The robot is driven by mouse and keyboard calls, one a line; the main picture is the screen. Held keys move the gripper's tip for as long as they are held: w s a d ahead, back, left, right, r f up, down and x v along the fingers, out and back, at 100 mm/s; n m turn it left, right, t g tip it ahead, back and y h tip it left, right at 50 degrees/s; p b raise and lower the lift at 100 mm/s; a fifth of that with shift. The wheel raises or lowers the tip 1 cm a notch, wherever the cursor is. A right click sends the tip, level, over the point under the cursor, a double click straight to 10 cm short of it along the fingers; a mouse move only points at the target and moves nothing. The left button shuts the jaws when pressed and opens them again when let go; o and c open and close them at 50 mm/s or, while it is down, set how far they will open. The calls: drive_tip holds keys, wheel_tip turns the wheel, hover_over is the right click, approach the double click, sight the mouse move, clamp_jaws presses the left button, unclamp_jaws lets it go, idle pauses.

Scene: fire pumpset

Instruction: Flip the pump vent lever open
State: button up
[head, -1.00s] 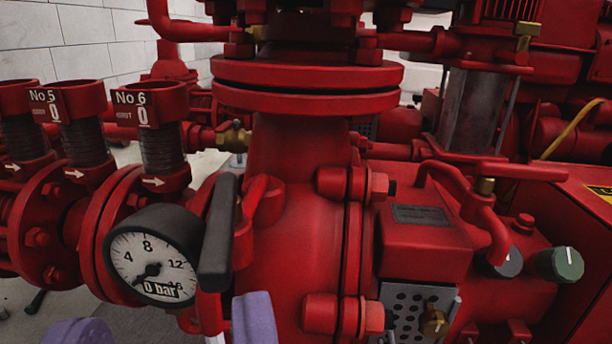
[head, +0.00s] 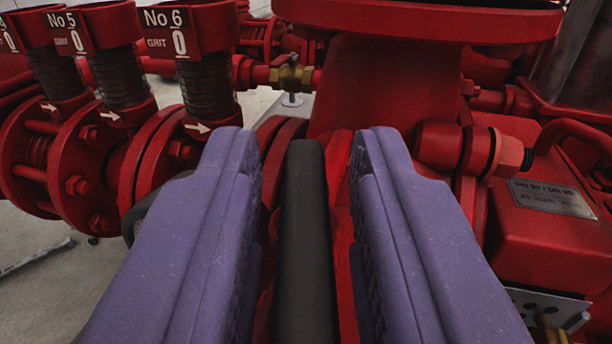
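The pump vent lever, a long dark grey bar (head: 301,240), stands upright in the middle of the head view, in front of the red pump casing. My gripper (head: 304,150) has two purple fingers. One finger is on each side of the lever, with a visible gap on both sides. The gripper is open and holds nothing. The lower end of the lever and its pivot are out of view.
Red sight-glass units No 5 (head: 91,60) and No 6 (head: 205,80) stand at left on red flanges. A flange bolt (head: 512,153) and a box with a metal plate (head: 551,197) are close at right. My left finger hides most of the pressure gauge.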

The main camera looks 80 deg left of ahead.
clamp_jaws()
drive_tip(key=m+t, duration=0.1)
drive_tip(key=m+t+p, duration=0.1)
drive_tip(key=t, duration=0.1)
drive_tip(key=shift+s+r+h, duration=0.15)
drive_tip(key=shift+s+h, duration=0.15)
drive_tip(key=m+t+h, duration=0.1)
drive_tip(key=t, duration=0.1)
drive_tip(key=shift+a+m+t, duration=0.15)
drive_tip(key=shift+m+t, duration=0.15)
drive_tip(key=shift+o, duration=1.5)
unclamp_jaws()
drive_tip(key=shift+s, duration=0.1)
